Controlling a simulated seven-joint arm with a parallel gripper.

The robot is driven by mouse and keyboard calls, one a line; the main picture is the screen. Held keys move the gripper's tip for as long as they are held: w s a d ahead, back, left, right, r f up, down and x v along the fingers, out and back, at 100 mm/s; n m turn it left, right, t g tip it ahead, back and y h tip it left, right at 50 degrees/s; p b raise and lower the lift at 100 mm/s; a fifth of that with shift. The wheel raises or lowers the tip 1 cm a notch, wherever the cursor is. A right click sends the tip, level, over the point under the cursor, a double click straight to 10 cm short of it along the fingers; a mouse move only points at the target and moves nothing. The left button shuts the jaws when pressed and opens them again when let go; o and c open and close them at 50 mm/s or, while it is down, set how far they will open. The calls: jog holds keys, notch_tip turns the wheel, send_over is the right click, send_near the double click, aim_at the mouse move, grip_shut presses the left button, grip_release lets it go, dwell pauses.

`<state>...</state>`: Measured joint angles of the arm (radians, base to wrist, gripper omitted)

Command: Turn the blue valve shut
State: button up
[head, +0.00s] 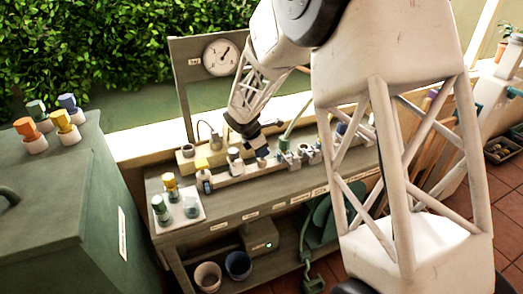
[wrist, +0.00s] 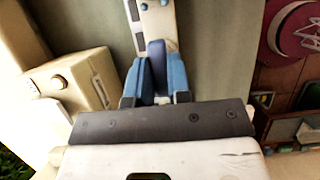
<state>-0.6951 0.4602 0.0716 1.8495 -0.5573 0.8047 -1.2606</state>
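My gripper (wrist: 157,82) points down at the workbench in the wrist view. Its two light-blue fingers stand close together with a dark blue upright piece (wrist: 157,55) between them, which looks like the blue valve's handle. No clear gap shows on either side of it, so the fingers look shut on it. A pale strip with small blue parts (wrist: 154,20) lies just beyond. In the head view my gripper (head: 261,151) is low over the pale rail of fittings (head: 238,176). The valve's body is not clear there.
A pressure gauge (head: 221,57) is on a board behind the bench. A small tray (head: 178,220) with colored-capped pieces is at the bench's left end. A green cabinet (head: 60,200) stands left. Two buckets (head: 238,265) are below.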

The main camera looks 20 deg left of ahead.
grip_shut()
jog(key=shift+m, duration=0.5)
jog(key=m+g+h, duration=0.1)
jog(key=m, duration=0.2)
jog(key=shift+m, duration=0.3)
jog(key=m+g, duration=0.2)
jog(key=m, duration=0.2)
jog(key=shift+w, duration=0.15)
jog(key=m+g, duration=0.2)
jog(key=m, duration=0.3)
jog(key=m+g+y, duration=0.1)
jog(key=m, duration=0.3)
jog(key=shift+w, duration=0.1)
jog(key=shift+m+g, duration=0.3)
